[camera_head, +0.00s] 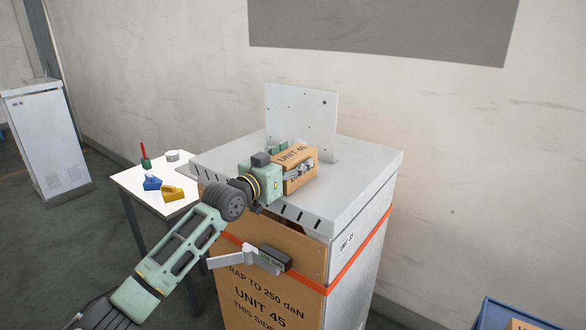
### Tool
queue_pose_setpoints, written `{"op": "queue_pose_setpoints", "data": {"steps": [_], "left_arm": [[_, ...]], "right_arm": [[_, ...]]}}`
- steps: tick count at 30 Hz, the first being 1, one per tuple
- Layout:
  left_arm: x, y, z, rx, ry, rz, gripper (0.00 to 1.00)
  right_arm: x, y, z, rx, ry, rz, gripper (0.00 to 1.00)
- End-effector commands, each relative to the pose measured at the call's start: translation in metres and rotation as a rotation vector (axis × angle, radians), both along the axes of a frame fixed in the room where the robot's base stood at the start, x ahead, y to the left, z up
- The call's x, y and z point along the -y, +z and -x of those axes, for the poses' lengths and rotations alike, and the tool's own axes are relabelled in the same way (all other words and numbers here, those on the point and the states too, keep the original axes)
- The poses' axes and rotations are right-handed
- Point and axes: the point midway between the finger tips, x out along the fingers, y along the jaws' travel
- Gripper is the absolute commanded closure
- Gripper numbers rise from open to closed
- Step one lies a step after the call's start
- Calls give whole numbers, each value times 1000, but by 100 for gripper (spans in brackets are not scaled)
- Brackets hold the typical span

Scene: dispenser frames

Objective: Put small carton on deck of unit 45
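The small carton (294,157) is an orange-brown box marked "UNIT 45" on top. It is at the deck (355,160) of unit 45, a light grey flat top with slots along its front edge. I cannot tell whether the carton's underside touches the deck. My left gripper (297,168) reaches in from the lower left, with its fingers on opposite sides of the carton, shut on it. The gripper hides the carton's left part. Unit 45 (345,265) is a grey cabinet with a brown board on its front and an orange strap around it. My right gripper is not in view.
An upright grey plate (305,112) stands at the back of the deck. The deck's right side is clear. A dark block with a pale lever (235,259) sticks out in front. A white side table (133,182) holds small items. A blue bin (500,315) stands lower right.

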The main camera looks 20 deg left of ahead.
Motion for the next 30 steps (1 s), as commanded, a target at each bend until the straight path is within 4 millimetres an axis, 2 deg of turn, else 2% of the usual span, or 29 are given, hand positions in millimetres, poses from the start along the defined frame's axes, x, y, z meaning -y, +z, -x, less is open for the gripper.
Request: {"op": "queue_pose_setpoints", "data": {"steps": [2,16,23,30], "left_arm": [[0,0,0,0,0,0,53],[0,3,0,5,0,2,94],[0,5,0,5,0,2,94],[0,28,0,10,0,1,94]], "right_arm": [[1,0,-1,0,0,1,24],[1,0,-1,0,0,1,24],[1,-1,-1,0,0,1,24],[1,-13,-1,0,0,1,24]]}}
